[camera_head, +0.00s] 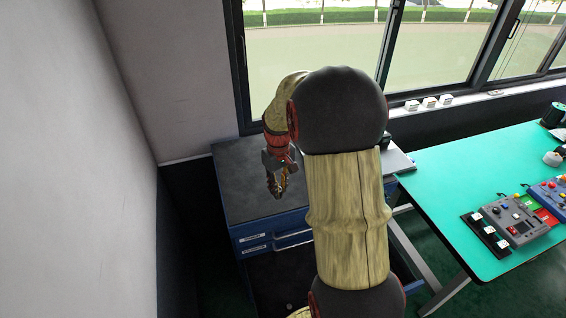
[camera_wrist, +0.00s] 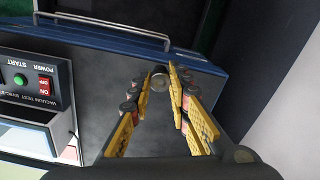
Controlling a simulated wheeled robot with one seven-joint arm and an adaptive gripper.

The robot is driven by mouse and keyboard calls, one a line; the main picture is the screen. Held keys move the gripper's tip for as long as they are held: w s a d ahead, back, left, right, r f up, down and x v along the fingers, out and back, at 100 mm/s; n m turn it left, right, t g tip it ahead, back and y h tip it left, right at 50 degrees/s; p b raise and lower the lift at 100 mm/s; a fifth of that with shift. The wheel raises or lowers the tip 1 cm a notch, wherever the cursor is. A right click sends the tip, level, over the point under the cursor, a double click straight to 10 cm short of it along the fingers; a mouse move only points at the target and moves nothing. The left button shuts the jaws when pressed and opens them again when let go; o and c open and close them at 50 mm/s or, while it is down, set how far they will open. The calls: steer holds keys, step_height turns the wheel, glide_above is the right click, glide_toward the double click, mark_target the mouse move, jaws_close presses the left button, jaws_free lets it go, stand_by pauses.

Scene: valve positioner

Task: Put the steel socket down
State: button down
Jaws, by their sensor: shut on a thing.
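My gripper (camera_wrist: 159,90) shows in the wrist view with its yellow-padded fingers closed around the steel socket (camera_wrist: 159,79). The socket is a small round grey metal piece held at the fingertips. Below it is the dark top of the blue cabinet (camera_wrist: 100,65). I cannot tell whether the socket touches that top. In the head view my gripper (camera_head: 277,186) is over the dark cabinet top (camera_head: 235,185), near its front part. The socket cannot be made out there.
A green table (camera_head: 440,175) with control boxes (camera_head: 515,222) is at the right. A wall (camera_head: 80,150) rises at the left. Much of the cabinet top's left side is clear.

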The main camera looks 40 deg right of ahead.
steer(key=w+f, duration=0.3)
steer(key=w, duration=0.1)
steer(key=w+d+f, duration=0.1)
steer(key=w+f, duration=0.1)
steer(key=w, duration=0.2)
steer(key=w+d+f, duration=0.1)
steer(key=w+f, duration=0.2)
steer(key=w, duration=0.1)
steer(key=shift+w+f, duration=0.2)
steer(key=shift+f, duration=0.1)
steer(key=shift+w+f, duration=0.4)
steer(key=shift+f, duration=0.15)
steer(key=shift+w+d+f, duration=0.1)
steer(key=shift+f, duration=1.45)
steer(key=shift+f, duration=0.15)
steer(key=c, duration=1.7)
jaws_free()
steer(key=shift+c, duration=0.2)
steer(key=shift+o, duration=0.3)
